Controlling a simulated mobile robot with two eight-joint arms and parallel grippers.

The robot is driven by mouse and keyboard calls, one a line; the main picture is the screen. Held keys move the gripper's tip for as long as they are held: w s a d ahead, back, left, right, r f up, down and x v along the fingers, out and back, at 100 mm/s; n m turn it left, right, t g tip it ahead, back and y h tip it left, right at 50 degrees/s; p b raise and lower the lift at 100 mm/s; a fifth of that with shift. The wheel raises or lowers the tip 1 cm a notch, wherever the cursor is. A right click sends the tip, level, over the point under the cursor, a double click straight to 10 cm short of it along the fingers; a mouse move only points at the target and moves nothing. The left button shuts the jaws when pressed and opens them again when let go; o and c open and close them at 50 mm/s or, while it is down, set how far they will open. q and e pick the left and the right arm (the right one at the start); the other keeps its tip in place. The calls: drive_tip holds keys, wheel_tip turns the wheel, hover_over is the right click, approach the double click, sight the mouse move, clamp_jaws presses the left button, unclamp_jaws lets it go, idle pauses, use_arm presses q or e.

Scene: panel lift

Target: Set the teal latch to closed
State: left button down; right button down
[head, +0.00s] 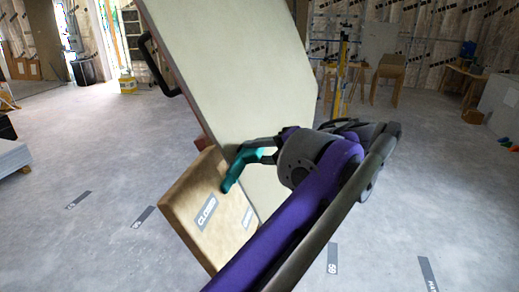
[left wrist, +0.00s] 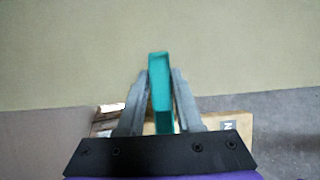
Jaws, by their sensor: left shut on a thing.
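The teal latch (head: 231,177) is at the lower part of a large pale panel (head: 232,70), above a wooden block (head: 190,195). The block carries a "CLOSED" label (head: 206,212) and a second label (head: 247,217) that I cannot read. In the head view the latch slants, its lower end near the top of the "CLOSED" label. My left gripper (head: 246,154) reaches in from the right side of the latch and is shut on it. In the left wrist view the latch (left wrist: 160,90) stands between the two fingers (left wrist: 160,98). My right gripper does not show.
The panel leans and has a black handle (head: 153,68) on its left edge. Grey floor with small label strips (head: 143,217) lies open around it. A yellow stand (head: 341,75), a wooden chair (head: 388,78) and a table (head: 452,80) are farther back.

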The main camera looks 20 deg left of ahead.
use_arm(q)
drive_tip(key=shift+f, duration=0.1)
drive_tip(key=c, duration=0.7)
unclamp_jaws()
drive_tip(key=shift+d, duration=0.1)
drive_tip(key=v, duration=1)
drive_tip(key=shift+s+d+r, duration=0.15)
drive_tip(key=shift+d+r, duration=0.1)
